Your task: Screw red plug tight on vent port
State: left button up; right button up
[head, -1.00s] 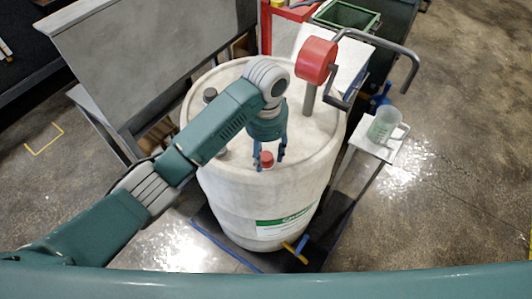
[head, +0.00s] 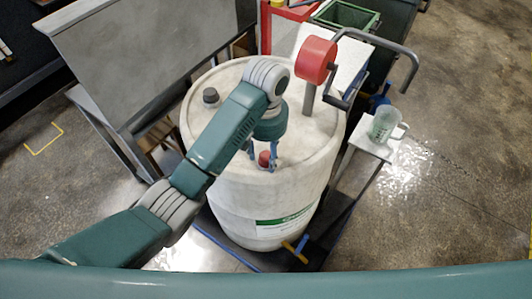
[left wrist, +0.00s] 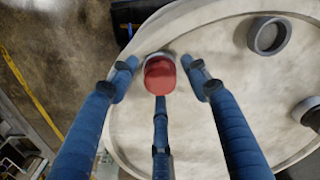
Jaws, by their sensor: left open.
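The red plug (head: 264,158) is at the near edge of the white drum's top (head: 250,75). It also shows in the left wrist view (left wrist: 160,76), with a pale ring at its far edge that may be the vent port rim. How far it is screwed in cannot be told. My left gripper (head: 262,160) points down over the plug. In the left wrist view its blue fingers (left wrist: 160,80) are open, one on each side and a third below, with gaps at the two side fingers. My right gripper is not in view.
A crank pump with a red body (head: 317,60) stands on the drum, right of my left arm. A dark cap (head: 210,97) is on the drum's left side. A small stand (head: 372,145) with a clear jug (head: 383,124) is at the right. A grey panel (head: 150,60) stands behind left.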

pick_arm(q)
jog(key=n, duration=0.4)
jog(key=shift+n, duration=0.3)
jog(key=n, duration=0.5)
grip_shut()
jog(key=m, duration=0.4)
jog(key=shift+w+a+m, duration=0.1)
jog(key=shift+m, duration=0.3)
jog(key=shift+m, duration=0.3)
jog(key=m, duration=0.4)
jog(key=shift+m, duration=0.3)
